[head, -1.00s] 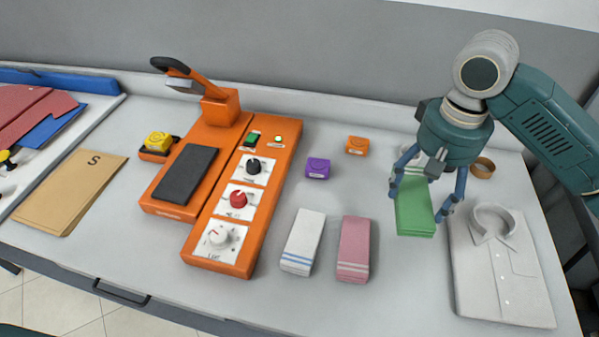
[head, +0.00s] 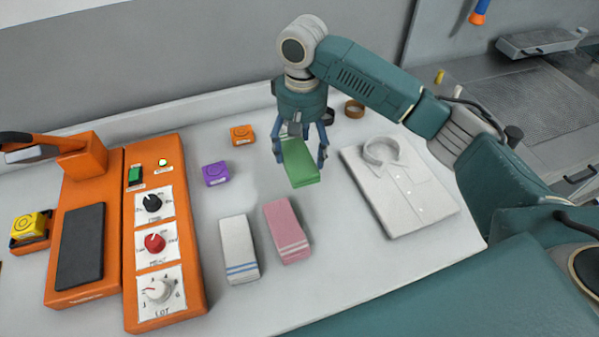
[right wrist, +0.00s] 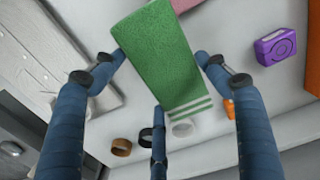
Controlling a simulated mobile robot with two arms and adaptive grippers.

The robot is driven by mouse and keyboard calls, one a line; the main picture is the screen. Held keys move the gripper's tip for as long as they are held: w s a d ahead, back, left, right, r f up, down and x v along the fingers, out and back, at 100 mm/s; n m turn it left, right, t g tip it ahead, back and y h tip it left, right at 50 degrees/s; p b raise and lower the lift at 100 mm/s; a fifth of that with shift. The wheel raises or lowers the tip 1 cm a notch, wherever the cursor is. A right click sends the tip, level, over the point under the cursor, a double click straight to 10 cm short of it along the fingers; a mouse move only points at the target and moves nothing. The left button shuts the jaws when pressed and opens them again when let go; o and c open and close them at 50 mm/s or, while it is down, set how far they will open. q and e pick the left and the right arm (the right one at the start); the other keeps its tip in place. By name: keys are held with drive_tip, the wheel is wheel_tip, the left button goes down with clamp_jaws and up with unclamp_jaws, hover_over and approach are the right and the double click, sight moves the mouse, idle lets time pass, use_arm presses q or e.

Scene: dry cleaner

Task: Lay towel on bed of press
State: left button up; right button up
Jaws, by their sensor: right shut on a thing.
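The green towel (head: 300,172) is between the fingers of my right gripper (head: 302,158), which is shut on it. In the right wrist view the towel (right wrist: 165,55) lies between the fingers, its white-striped end pointing down the picture. It looks raised slightly off the counter, though its underside is hidden. The orange press (head: 150,235) stands at the left, with a dark, bare bed (head: 80,247). My left gripper is not in view.
A white towel (head: 238,248) and a pink towel (head: 287,230) lie between the press and my right gripper. A folded shirt (head: 400,190) lies to the right.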

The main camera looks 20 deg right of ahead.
sight(303, 162)
wheel_tip(303, 162, down, 5)
drive_tip(key=shift+s+d+p, duration=0.1)
drive_tip(key=shift+p, duration=0.25)
wheel_tip(303, 162, down, 5)
drive_tip(key=shift+p, duration=0.3)
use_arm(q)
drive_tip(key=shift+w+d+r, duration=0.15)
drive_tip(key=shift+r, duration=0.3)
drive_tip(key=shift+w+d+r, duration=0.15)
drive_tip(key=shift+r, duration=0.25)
use_arm(e)
drive_tip(key=o, duration=1.3)
drive_tip(key=shift+f, duration=0.1)
drive_tip(key=shift+c, duration=0.2)
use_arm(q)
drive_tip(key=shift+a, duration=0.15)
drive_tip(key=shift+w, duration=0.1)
